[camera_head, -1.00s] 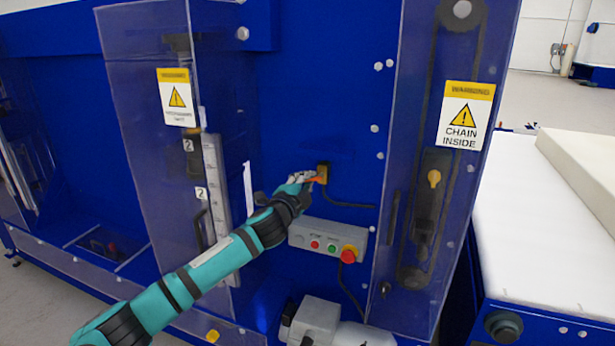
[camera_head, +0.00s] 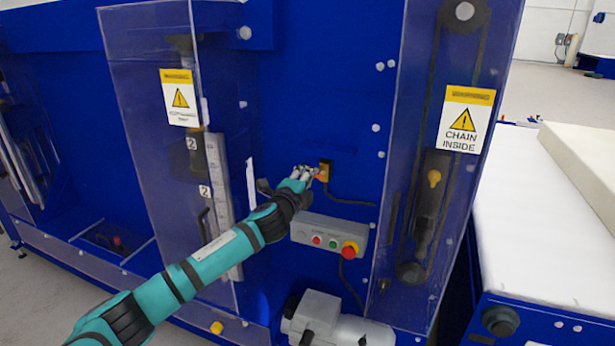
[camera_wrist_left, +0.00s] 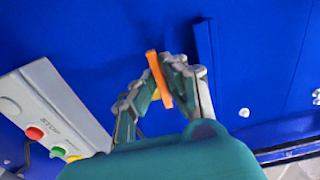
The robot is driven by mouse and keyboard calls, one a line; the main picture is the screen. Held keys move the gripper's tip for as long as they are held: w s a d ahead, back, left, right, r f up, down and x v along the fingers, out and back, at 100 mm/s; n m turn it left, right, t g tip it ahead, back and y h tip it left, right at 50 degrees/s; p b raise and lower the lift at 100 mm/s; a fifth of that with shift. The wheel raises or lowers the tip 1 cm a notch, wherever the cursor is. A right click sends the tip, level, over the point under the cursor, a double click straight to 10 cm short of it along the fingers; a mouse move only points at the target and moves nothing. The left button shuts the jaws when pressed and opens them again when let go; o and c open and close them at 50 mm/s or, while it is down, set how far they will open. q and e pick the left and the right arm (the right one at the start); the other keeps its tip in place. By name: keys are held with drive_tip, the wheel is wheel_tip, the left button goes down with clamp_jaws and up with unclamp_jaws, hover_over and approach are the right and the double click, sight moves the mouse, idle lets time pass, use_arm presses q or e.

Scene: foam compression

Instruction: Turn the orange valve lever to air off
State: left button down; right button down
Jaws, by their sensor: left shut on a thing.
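The orange valve lever (camera_wrist_left: 158,78) is a thin flat bar on the blue machine panel, standing slightly tilted between my left fingertips in the left wrist view. My left gripper (camera_wrist_left: 160,88) is shut on it, with a finger on each side. In the head view my left gripper (camera_head: 308,174) reaches the valve, and only a little orange (camera_head: 321,177) shows past the fingers. The valve's dark and yellow body (camera_head: 326,168) sits just right of the fingertips. My right gripper is not in view.
A grey control box (camera_head: 329,235) with a red stop knob (camera_head: 349,250) is just below the gripper. Clear guards flank the valve, one at left (camera_head: 150,130) and one marked chain inside (camera_head: 462,60). A grey motor (camera_head: 335,320) is lower down.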

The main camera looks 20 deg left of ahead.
use_arm(q)
drive_tip(key=shift+f, duration=0.1)
drive_tip(key=c, duration=1.4)
unclamp_jaws()
drive_tip(key=shift+s, duration=0.1)
drive_tip(key=s, duration=1.2)
drive_tip(key=shift+a, duration=0.15)
drive_tip(key=shift+w, duration=0.1)
